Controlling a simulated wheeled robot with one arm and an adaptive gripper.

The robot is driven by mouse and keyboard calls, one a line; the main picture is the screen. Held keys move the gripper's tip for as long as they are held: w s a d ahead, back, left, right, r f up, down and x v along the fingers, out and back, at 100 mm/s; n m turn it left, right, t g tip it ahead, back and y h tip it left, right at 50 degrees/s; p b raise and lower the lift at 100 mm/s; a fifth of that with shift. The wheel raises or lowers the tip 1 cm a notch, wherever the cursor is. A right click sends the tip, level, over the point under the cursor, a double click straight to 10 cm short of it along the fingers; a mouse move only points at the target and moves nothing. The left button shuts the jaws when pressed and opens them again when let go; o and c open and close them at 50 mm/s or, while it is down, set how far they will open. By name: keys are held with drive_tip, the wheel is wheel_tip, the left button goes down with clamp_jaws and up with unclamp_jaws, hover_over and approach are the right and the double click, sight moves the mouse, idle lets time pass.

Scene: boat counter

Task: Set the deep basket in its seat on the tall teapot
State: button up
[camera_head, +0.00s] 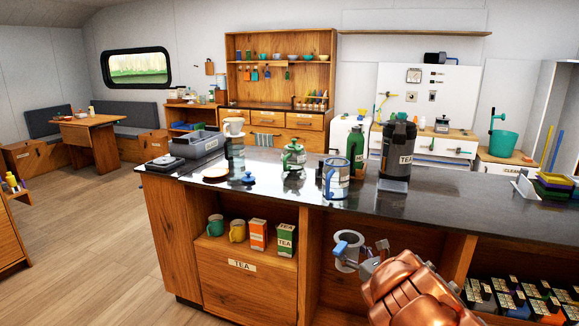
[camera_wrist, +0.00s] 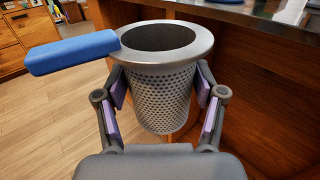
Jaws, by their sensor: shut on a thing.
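The deep basket (camera_head: 347,254) is a grey perforated metal cylinder with a wide rim and a blue handle. My gripper (camera_head: 370,260) is shut on it in front of the counter, below the counter top. In the wrist view the basket (camera_wrist: 160,90) is upright and open at the top, its wall between the two purple-padded fingers (camera_wrist: 160,105); its blue handle points left.
A shorter green-trimmed teapot (camera_head: 293,155), a blue lid (camera_head: 248,178), a green bottle (camera_head: 356,147) and a dark TEA canister (camera_head: 397,152) stand on the counter (camera_head: 290,193). The counter's front edge and open shelves are close to the basket.

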drive_tip(key=s+r+n+g+y+p, duration=0.3)
drive_tip(key=s+n+g+y+p, duration=0.2)
drive_tip(key=s, duration=0.6)
drive_tip(key=shift+s+y+p, duration=0.25)
drive_tip(key=shift+y+p, duration=0.05)
drive_tip(key=shift+y, duration=0.2)
drive_tip(key=shift+a, duration=0.1)
idle(0.4)
